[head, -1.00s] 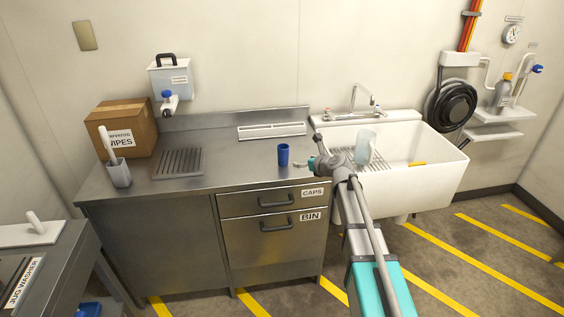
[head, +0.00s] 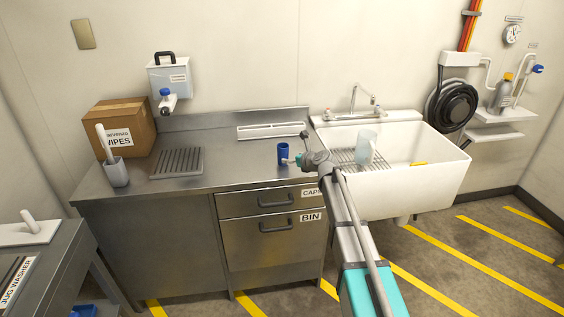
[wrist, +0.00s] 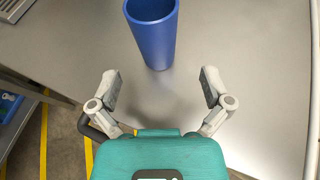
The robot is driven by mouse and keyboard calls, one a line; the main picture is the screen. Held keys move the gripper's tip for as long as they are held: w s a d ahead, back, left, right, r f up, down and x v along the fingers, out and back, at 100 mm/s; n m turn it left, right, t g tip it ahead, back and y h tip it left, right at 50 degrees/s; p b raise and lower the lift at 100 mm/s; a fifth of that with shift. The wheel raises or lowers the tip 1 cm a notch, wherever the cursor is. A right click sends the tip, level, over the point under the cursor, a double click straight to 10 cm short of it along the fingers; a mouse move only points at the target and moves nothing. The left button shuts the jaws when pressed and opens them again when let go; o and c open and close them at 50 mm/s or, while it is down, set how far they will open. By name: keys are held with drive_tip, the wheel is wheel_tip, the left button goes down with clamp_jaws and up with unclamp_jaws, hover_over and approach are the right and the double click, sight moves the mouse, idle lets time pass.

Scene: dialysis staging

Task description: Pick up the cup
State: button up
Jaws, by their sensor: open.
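The blue cup (head: 283,153) stands upright on the steel counter (head: 225,178), near its right end. In the wrist view the cup (wrist: 156,38) is at the top centre, its open mouth facing up. My gripper (wrist: 160,88) is open and empty, with one finger on each side below the cup in the picture. The cup is ahead of the fingertips and not between them. In the head view my gripper (head: 296,159) is just right of the cup; its fingertips are small there and hard to make out.
A white sink (head: 430,180) with a clear jug (head: 366,147) is right of the counter. A cardboard box (head: 122,125), a brush holder (head: 117,173) and a drain grate (head: 177,162) are on the left. The counter around the cup is clear.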

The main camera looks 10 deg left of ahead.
sight(286, 157)
drive_tip(key=shift+w+a+f, duration=0.2)
drive_tip(key=shift+w+a, duration=0.2)
drive_tip(key=shift+w, duration=0.05)
drive_tip(key=shift+f, duration=0.1)
drive_tip(key=b+x, duration=0.2)
drive_tip(key=x, duration=0.2)
drive_tip(key=shift+a+f, duration=0.15)
drive_tip(key=shift+f, duration=0.15)
drive_tip(key=shift+w+a+f+b, duration=0.1)
drive_tip(key=shift+w+a+b, duration=0.15)
drive_tip(key=shift+a+b, duration=0.05)
drive_tip(key=c, duration=1.3)
drive_tip(key=shift+o, duration=0.2)
drive_tip(key=shift+r+p, duration=0.4)
